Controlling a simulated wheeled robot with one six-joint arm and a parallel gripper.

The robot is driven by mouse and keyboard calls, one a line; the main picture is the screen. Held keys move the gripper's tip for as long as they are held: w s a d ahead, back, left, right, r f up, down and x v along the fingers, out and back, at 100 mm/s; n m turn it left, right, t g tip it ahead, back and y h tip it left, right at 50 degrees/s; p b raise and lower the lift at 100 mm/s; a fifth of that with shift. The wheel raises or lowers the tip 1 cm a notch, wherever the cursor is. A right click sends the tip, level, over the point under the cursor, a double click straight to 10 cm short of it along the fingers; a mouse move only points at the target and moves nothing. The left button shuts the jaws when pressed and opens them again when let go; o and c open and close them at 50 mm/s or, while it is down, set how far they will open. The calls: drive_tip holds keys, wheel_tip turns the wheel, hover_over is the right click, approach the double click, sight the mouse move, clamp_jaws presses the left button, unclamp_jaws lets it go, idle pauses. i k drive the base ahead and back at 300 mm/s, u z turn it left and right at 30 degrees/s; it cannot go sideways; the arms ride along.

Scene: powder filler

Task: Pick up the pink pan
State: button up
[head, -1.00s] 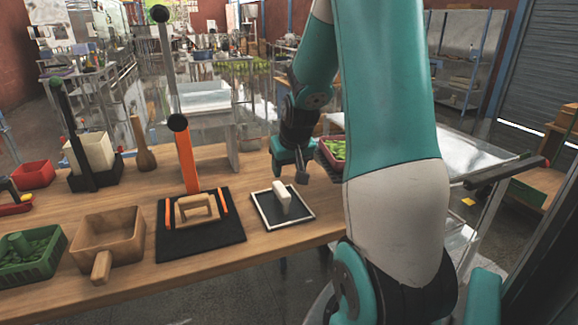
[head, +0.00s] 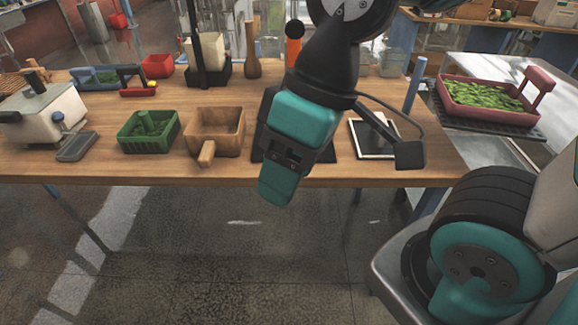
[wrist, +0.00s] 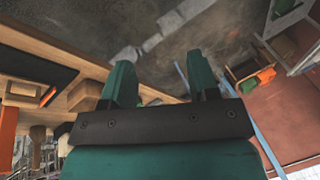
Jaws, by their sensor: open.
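The pink pan (head: 487,113) stands at the right of the head view, on a dark mat or rack over the metal-topped table. It is a shallow rectangular pan filled with green pods, and its pinkish handle (head: 541,79) sticks up at the right. My gripper (head: 276,190) is well to the left of the pan, in front of the wooden table's front edge, pointing down. The pan is not visible in the wrist view.
The wooden table (head: 95,165) carries a green basket (head: 148,146), a wooden box with a handle (head: 214,144), a framed board (head: 376,152), a red bin (head: 157,66) and a white machine (head: 40,115). A blue post (head: 412,88) stands between table and pan. Floor in front is clear.

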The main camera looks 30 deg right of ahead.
sight(497, 102)
drive_tip(key=z, duration=1.65)
